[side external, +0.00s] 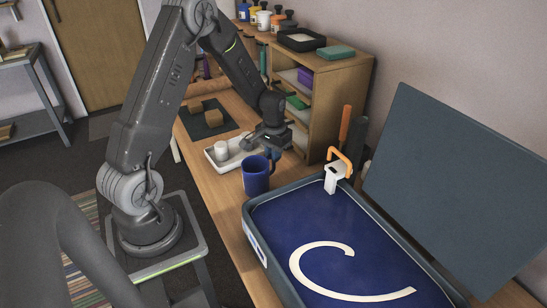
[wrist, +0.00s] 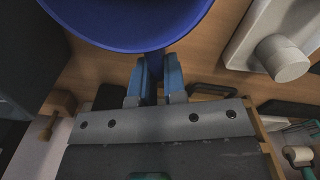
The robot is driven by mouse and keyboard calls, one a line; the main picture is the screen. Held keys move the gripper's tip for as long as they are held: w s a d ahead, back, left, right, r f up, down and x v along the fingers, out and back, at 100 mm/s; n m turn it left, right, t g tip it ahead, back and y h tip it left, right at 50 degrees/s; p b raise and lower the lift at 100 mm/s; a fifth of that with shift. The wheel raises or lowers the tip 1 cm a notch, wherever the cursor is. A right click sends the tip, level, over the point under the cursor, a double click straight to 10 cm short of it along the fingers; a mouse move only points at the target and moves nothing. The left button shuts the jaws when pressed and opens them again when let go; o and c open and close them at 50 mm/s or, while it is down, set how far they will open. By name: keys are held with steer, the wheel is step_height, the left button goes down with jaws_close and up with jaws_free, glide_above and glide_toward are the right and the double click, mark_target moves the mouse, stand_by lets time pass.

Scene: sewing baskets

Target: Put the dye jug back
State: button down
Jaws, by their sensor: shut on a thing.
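The dye jug is a dark blue mug-shaped vessel (side external: 256,178), upright over the wooden bench, just left of the near blue tray's back corner. My gripper (side external: 271,154) is at its far side, shut on its handle. In the wrist view the jug's blue rim and bowl (wrist: 130,22) fill the top, and my blue-tipped fingers (wrist: 156,72) close on the handle from either side. I cannot tell whether the jug's base touches the bench.
A white tray (side external: 214,165) with a white cylinder (side external: 221,151) lies behind the jug. The large tray of blue dye (side external: 270,225) with a white curve, an orange-handled clamp (side external: 333,178) and a raised dark panel (side external: 450,180) stand right. A wooden shelf (side external: 345,85) stands behind.

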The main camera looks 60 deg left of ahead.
steer(key=shift+f, duration=0.75)
steer(key=c, duration=1.2)
jaws_free()
steer(key=shift+f, duration=0.1)
